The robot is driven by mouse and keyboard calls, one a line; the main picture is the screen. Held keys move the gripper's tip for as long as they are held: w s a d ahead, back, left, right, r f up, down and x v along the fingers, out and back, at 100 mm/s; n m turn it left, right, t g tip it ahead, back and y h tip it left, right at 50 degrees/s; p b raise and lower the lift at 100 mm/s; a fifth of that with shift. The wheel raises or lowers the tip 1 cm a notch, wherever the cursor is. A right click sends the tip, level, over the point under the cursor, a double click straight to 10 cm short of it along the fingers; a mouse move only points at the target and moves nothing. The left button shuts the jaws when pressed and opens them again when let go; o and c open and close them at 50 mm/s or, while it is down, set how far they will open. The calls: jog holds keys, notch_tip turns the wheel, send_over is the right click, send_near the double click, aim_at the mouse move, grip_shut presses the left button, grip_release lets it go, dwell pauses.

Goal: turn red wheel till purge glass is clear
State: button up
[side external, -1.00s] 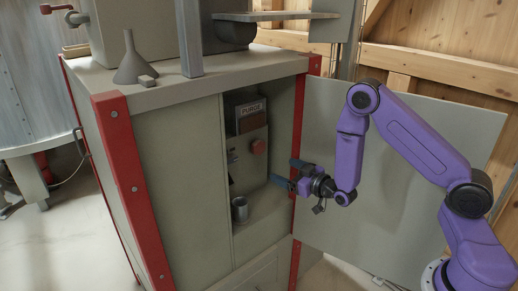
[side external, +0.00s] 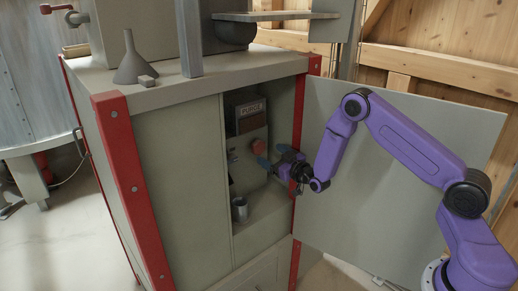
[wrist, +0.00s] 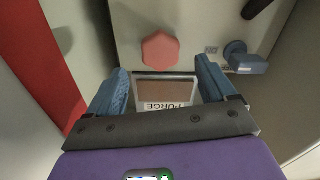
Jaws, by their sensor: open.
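The red wheel (side external: 258,146) is on the panel inside the open cabinet. It shows in the wrist view (wrist: 160,50) as a small faceted red knob, beyond my fingertips. In the side view the purge glass (side external: 251,124) is above the wheel and looks brown. My gripper (side external: 270,166) is inside the cabinet opening, below and right of the wheel. Its blue fingers (wrist: 163,84) are apart with nothing held, and not around the wheel.
A blue knob (wrist: 245,58) sits beside the wheel on the panel. A grey cup (side external: 240,209) stands on the cabinet floor below. The red cabinet post (side external: 299,150) and open door (side external: 400,180) are close to my arm on the right. A funnel (side external: 132,60) stands on top.

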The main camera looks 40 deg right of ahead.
aim_at(260, 149)
jog(key=shift+w, duration=3.65)
jog(key=shift+c, duration=0.3)
jog(key=c, duration=1)
